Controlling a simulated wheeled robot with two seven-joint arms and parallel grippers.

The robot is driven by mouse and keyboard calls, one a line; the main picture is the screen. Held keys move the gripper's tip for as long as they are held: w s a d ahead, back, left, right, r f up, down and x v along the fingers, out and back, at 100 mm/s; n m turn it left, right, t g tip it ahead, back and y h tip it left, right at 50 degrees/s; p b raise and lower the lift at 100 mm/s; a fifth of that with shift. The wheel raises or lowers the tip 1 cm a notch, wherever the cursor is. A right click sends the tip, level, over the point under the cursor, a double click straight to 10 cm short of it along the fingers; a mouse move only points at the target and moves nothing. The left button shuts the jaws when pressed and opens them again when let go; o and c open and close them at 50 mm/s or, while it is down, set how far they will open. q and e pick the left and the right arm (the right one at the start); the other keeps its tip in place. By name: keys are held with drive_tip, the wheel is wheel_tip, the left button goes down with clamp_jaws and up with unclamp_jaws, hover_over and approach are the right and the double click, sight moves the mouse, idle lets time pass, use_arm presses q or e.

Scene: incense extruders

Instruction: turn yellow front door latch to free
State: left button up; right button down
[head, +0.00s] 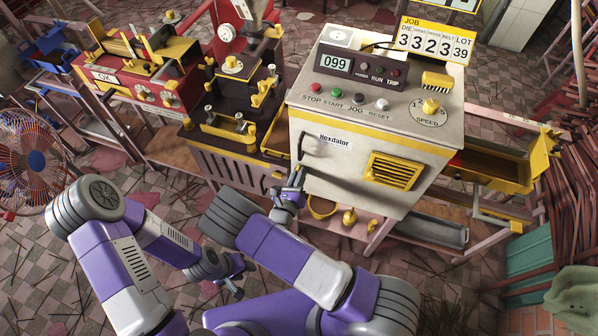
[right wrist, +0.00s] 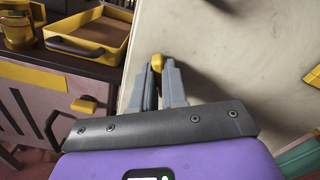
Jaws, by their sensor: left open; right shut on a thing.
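The yellow front door latch (right wrist: 157,62) is a small rounded yellow piece on the pale front of the machine. In the right wrist view it shows between the tips of my right gripper (right wrist: 158,75), which is shut on it. In the head view my right gripper (head: 298,176) is at the left edge of the machine's front door (head: 340,175), and the latch is mostly hidden there. The door looks closed. My left gripper (head: 234,277) is open and empty, low in front of the bench, away from the machine.
A dark handle (head: 322,149) and a yellow vent (head: 393,171) are on the machine's front. A yellow tray (right wrist: 90,35) sits on the dark bench to the left. A fan (head: 35,160) stands far left. Open floor lies in front.

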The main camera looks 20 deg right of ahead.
drive_tip(key=shift+n+p, duration=0.65)
drive_tip(key=shift+n, duration=0.95)
drive_tip(key=shift+f, duration=0.1)
drive_tip(key=c, duration=1.2)
unclamp_jaws()
drive_tip(key=shift+o, duration=0.2)
drive_tip(key=shift+a, duration=0.15)
drive_tip(key=v, duration=0.7)
drive_tip(key=shift+s+p, duration=0.25)
drive_tip(key=shift+p, duration=0.2)
